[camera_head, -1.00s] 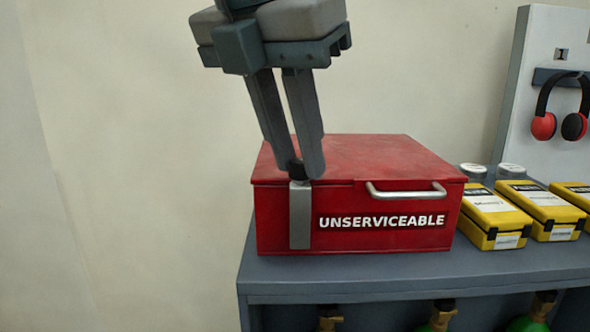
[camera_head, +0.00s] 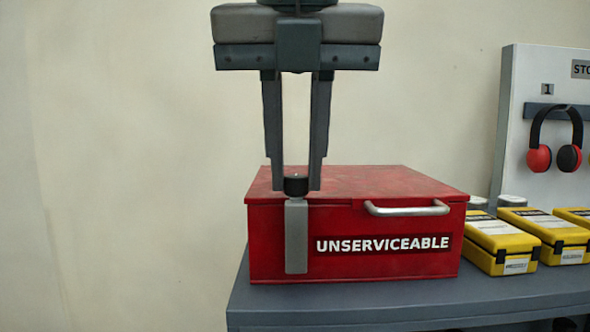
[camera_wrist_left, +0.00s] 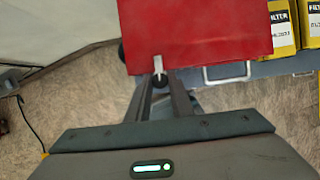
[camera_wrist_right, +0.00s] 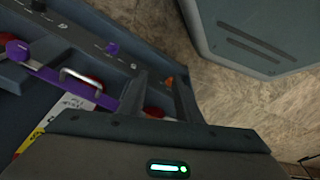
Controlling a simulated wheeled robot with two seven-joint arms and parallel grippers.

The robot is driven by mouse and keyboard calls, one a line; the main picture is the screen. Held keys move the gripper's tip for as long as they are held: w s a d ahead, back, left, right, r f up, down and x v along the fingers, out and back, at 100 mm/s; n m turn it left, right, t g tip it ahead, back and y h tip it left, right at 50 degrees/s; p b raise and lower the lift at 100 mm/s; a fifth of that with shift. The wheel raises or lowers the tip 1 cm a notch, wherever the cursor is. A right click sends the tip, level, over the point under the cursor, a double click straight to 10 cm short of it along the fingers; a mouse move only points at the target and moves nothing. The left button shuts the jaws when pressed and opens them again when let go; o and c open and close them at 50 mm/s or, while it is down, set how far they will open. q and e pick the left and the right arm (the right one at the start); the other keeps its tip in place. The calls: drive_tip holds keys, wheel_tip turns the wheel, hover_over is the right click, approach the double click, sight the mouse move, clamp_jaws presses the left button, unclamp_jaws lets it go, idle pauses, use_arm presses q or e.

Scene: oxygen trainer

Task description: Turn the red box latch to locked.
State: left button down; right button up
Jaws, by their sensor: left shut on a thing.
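The red box (camera_head: 390,186), marked "UNSERVICEABLE", sits closed on the grey shelf. Its grey latch bar (camera_head: 296,238) hangs straight down the left part of the front, with a dark round knob (camera_head: 295,186) at its top. My left gripper (camera_head: 296,182) comes from above and is shut on the knob, one finger on each side. In the left wrist view, the latch (camera_wrist_left: 160,67) shows at the fingertips, at the edge of the red box (camera_wrist_left: 200,35). My right gripper (camera_wrist_right: 157,75) shows only in its own wrist view, with its fingers apart and nothing clearly between them.
A silver handle (camera_head: 407,209) sticks out of the box front, right of the latch. Yellow filter boxes (camera_head: 497,242) stand to the right on the shelf (camera_head: 400,301). Headphones (camera_head: 555,138) hang on a panel behind. A purple bar (camera_wrist_right: 60,82) and dark casing lie near my right gripper.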

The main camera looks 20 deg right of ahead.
drive_tip(key=shift+r, duration=0.35)
use_arm(q)
drive_tip(key=c, duration=1.6)
unclamp_jaws()
drive_tip(key=shift+r, duration=0.1)
